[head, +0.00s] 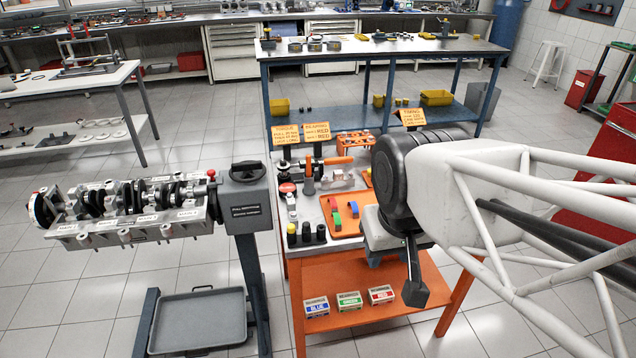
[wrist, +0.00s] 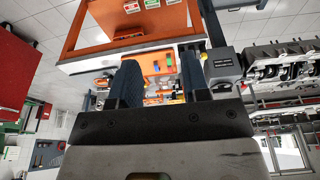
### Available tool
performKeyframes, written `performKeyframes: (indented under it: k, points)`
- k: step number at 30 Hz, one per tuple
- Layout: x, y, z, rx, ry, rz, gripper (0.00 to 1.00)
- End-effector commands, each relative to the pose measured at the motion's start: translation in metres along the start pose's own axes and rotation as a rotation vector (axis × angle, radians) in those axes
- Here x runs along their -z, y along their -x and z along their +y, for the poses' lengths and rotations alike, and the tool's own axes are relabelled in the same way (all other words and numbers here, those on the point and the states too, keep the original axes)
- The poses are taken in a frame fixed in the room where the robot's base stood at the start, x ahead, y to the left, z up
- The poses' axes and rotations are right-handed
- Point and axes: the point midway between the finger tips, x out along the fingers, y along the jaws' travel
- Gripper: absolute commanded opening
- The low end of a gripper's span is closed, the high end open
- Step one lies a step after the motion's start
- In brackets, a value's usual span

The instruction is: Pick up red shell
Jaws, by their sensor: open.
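The red shell (head: 333,204) is a small curved piece on an orange mat (head: 345,229) on the workbench. It lies near a green shell (head: 338,222) and a blue shell (head: 354,209). In the head view my arm covers the right part of the bench, and the fingertips are hard to make out.
An engine block with crankshaft (head: 130,208) stands on a stand at left. Black cylinders (head: 306,232) and tools sit left of the mat. Orange signs (head: 316,132) stand behind. Labelled boxes (head: 349,301) lie on the lower shelf.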

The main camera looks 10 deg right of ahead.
Motion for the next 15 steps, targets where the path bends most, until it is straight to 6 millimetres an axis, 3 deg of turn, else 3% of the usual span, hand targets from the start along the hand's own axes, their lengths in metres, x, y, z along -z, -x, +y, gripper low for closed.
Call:
performKeyframes:
  k: [15]
  points:
    - [0.009, -0.0018, -0.0001, 0.001, 0.001, 0.002, 0.34]
